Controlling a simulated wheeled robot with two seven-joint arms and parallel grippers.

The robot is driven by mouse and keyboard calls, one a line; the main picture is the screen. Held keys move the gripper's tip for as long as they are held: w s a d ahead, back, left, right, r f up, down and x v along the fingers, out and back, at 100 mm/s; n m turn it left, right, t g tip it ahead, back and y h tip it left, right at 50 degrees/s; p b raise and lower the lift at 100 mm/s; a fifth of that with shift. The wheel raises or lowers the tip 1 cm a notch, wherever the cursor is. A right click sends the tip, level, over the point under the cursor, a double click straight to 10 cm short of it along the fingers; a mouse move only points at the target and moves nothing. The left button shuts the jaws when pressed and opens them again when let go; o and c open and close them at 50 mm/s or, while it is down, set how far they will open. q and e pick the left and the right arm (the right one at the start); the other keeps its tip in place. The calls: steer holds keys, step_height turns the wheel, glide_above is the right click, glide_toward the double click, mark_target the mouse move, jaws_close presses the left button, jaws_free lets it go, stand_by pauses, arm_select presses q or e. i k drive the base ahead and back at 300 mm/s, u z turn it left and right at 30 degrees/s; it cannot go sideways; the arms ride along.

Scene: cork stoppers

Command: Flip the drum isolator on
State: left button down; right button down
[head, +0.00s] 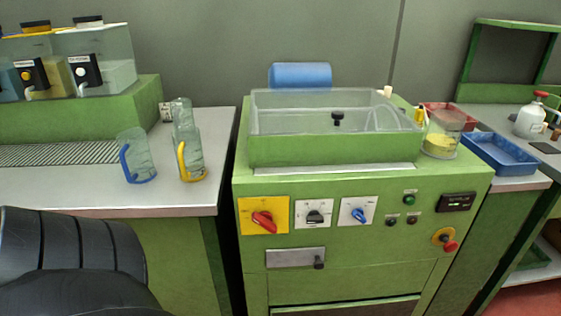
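The green machine (330,180) stands in the middle of the head view with a control panel on its front. A red rotary handle (264,221) sits on a yellow plate (250,205) at the panel's left; it looks like the isolator, and it is turned at a slant. The small markings on the plate are too small to read. A black rotary knob (315,217) and a blue rotary knob (361,214) sit on white plates to its right. Neither of my grippers is in view.
Several push buttons, a dark display (456,202) and a red stop button (450,246) are on the panel's right. A latch plate (295,258) is below. Glass mugs (137,155) stand on the left counter (60,192). The space before the panel is clear.

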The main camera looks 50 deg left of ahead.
mark_target(264, 219)
steer(key=u, duration=0.6)
steer(key=k, duration=0.65)
steer(key=u, duration=1)
steer(key=i, duration=0.85)
steer(key=z, duration=0.4)
